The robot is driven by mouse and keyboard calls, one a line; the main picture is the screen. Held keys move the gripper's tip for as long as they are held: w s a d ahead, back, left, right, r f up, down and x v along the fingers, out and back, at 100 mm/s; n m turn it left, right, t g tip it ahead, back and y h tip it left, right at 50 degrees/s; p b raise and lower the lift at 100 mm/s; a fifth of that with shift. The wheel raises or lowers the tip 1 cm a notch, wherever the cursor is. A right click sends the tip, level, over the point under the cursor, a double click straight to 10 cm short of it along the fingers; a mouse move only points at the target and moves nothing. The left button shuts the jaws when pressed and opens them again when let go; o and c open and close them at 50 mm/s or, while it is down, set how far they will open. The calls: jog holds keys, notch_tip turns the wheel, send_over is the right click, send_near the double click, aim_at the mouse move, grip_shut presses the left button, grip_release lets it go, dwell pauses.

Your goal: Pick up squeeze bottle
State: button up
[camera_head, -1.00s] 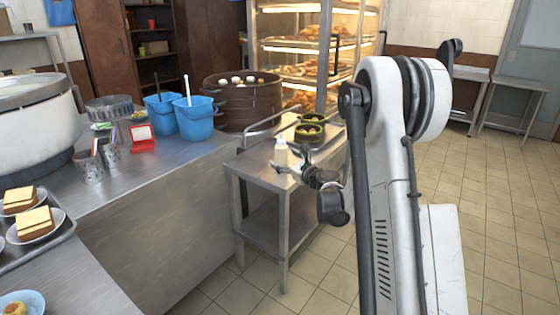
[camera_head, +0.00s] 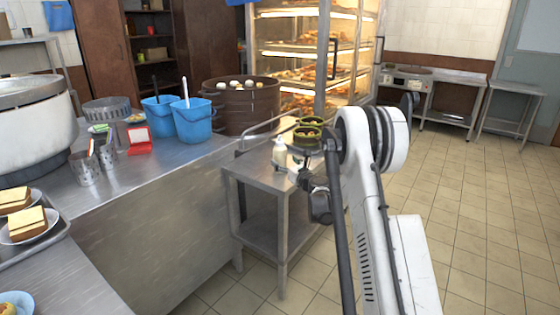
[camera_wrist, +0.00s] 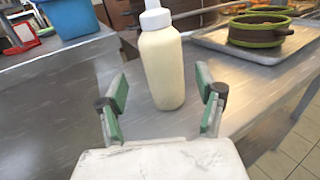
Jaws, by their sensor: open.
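The squeeze bottle (camera_head: 279,152) is pale cream with a white cap and stands upright on a small metal side table (camera_head: 262,182). In the wrist view the bottle (camera_wrist: 162,62) stands just ahead, between and slightly beyond the green-padded fingers of my gripper (camera_wrist: 164,100). The fingers are open and apart, with no visible contact with the bottle. In the head view my gripper (camera_head: 296,160) is beside the bottle, to its right, partly hidden by my arm.
Green-rimmed steamer baskets (camera_head: 307,133) sit on a tray behind the bottle; one basket (camera_wrist: 258,30) shows at right in the wrist view. A metal counter (camera_head: 130,190) with blue buckets (camera_head: 196,120) adjoins on the left. Tiled floor (camera_head: 470,220) is open on the right.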

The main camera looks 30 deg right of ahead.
aim_at(283, 159)
jog(key=shift+w+d+b, duration=0.15)
jog(key=shift+w+b, duration=0.8)
jog(key=shift+w, duration=1.75)
jog(key=c, duration=0.9)
